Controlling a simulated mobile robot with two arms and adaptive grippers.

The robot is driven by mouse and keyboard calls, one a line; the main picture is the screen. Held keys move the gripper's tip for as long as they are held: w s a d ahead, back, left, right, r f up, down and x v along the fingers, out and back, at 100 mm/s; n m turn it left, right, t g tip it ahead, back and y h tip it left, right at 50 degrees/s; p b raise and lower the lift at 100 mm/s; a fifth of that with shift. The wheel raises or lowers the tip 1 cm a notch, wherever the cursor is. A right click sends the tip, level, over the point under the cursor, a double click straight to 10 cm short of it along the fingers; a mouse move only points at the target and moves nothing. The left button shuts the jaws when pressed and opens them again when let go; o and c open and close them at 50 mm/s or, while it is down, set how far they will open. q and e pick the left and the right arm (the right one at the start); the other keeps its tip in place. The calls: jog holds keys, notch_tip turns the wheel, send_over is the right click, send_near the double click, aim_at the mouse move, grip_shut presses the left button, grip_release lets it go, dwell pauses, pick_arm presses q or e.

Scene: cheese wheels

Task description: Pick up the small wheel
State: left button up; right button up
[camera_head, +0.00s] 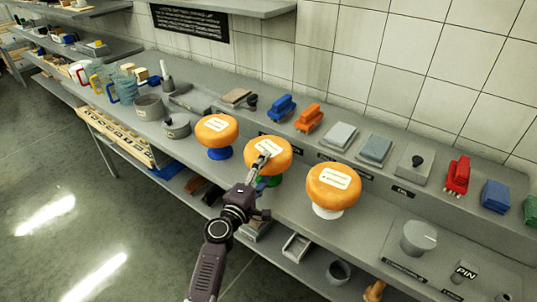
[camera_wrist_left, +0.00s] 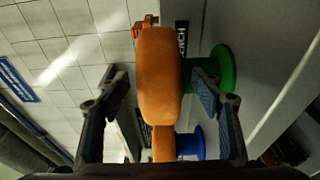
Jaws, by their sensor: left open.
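Three orange cheese wheels with white labels stand in a row on the grey counter: one on a blue stand (camera_head: 216,124), one on a green stand (camera_head: 281,154), one on a white stand (camera_head: 340,178). I cannot tell surely which is the small wheel. My left gripper (camera_head: 262,166) is at the middle wheel, covering part of its front and stand. In the left wrist view the gripper (camera_wrist_left: 163,100) is open, with the middle wheel (camera_wrist_left: 158,75) seen between its fingers and the green stand (camera_wrist_left: 222,68) behind the right finger. My right gripper is not in view.
Grey pots (camera_head: 150,107) stand left of the wheels. A raised back ledge holds colored brushes (camera_head: 308,118) and several grey blocks (camera_head: 341,136). A lidded grey container (camera_head: 418,237) stands at the right. A lower shelf holds a tray (camera_head: 296,247). Open floor lies at the left.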

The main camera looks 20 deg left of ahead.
pick_arm(q)
jog(key=shift+c, duration=0.6)
jog(key=shift+s, duration=0.1)
grip_shut()
jog(key=shift+r, duration=0.25)
jog(key=shift+r, duration=0.1)
